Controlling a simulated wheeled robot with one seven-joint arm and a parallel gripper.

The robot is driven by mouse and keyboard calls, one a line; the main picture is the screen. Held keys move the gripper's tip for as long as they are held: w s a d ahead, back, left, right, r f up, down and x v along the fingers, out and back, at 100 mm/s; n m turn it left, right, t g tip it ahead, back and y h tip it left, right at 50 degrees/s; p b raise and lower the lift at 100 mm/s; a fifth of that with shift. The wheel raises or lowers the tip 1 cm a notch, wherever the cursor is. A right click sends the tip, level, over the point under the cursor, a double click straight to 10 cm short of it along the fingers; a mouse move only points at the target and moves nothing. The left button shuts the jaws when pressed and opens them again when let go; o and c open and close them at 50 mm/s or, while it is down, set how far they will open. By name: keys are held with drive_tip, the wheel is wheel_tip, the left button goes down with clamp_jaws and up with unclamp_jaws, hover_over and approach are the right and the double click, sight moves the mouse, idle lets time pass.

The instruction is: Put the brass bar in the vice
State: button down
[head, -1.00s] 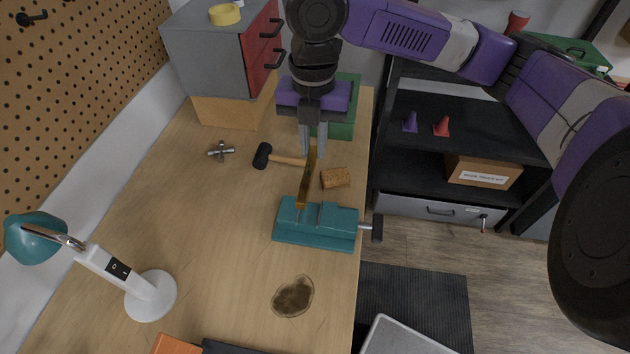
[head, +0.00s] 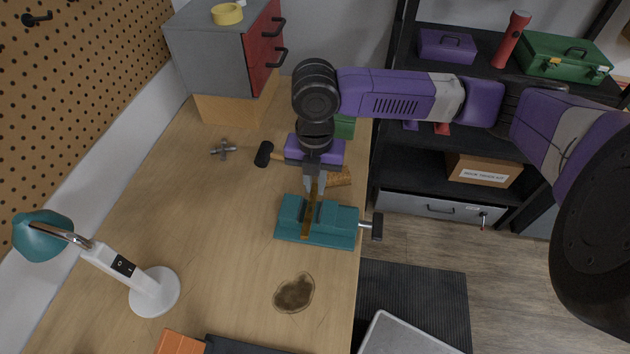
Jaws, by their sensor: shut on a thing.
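The teal vice (head: 342,229) sits near the right edge of the workbench, its dark screw handle (head: 377,227) on its right side. My gripper (head: 314,193) is directly above the vice, pointing down and shut on the upper part of the brass bar (head: 307,219). The bar is long and thin, and its lower part lines up with the gap between the vice jaws. It seems to be down between them; I cannot tell whether it touches either jaw or the bottom of the gap.
A cork block (head: 340,177) and a black-headed hammer (head: 264,154) lie just behind, partly hidden by my gripper. A grey drawer cabinet (head: 222,60) stands at the back left. A white lamp (head: 150,291) stands at the front left. The bench's middle left is clear.

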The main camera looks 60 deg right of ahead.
drive_tip(key=shift+f, duration=0.1)
drive_tip(key=shift+f, duration=0.15)
drive_tip(key=c, duration=1.4)
unclamp_jaws()
